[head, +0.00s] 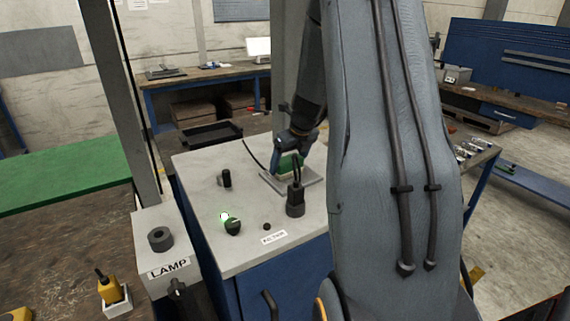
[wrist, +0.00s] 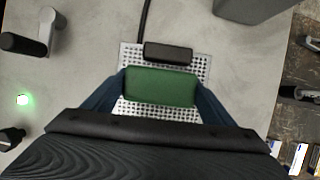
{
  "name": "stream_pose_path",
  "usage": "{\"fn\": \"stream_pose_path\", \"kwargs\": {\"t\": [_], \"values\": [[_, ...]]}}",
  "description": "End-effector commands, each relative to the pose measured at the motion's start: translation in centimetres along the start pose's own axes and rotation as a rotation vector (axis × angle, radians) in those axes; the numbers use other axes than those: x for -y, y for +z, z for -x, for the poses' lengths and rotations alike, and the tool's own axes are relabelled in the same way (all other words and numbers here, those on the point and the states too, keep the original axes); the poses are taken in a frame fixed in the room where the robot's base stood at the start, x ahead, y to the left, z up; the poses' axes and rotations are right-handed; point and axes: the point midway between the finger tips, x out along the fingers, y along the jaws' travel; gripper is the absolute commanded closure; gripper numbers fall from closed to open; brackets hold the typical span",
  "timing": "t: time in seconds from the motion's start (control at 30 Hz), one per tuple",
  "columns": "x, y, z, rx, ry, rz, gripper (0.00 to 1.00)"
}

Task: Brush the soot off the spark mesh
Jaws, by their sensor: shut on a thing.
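My gripper (head: 291,150) reaches down over the grey-topped bench. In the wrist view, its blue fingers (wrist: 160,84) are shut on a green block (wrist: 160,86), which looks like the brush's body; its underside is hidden. The green block also shows in the head view (head: 290,164). It sits over the perforated spark mesh (wrist: 131,60), a pale plate with rows of dark holes. The plate shows below the gripper in the head view (head: 309,184). The block and my gripper cover much of the mesh. I cannot tell whether the brush touches it or how much soot is there.
A black block (wrist: 168,53) with a cable lies at the mesh's upper edge. A black post (head: 295,199) stands close in front. A dark knob (head: 232,228) beside a green light and a black fitting (head: 225,178) are left. The LAMP box (head: 168,262) adjoins the bench.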

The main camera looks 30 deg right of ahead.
Motion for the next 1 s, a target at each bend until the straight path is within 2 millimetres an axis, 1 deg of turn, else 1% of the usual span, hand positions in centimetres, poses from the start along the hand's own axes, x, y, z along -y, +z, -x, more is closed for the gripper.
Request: {"fn": "stream_pose_path", "kwargs": {"t": [0.1, 0.43, 0.57, 1.0], "values": [[0.7, 0.0, 0.1, 0.001, -0.001, 0.0, 0.4], [0.8, 0.0, 0.0, 0.001, -0.001, 0.0, 0.4], [1.1, 0.0, 0.0, 0.0, -0.001, -0.001, 0.4], [3.5, -0.1, 0.0, 0.001, -0.003, -0.003, 0.4]]}}
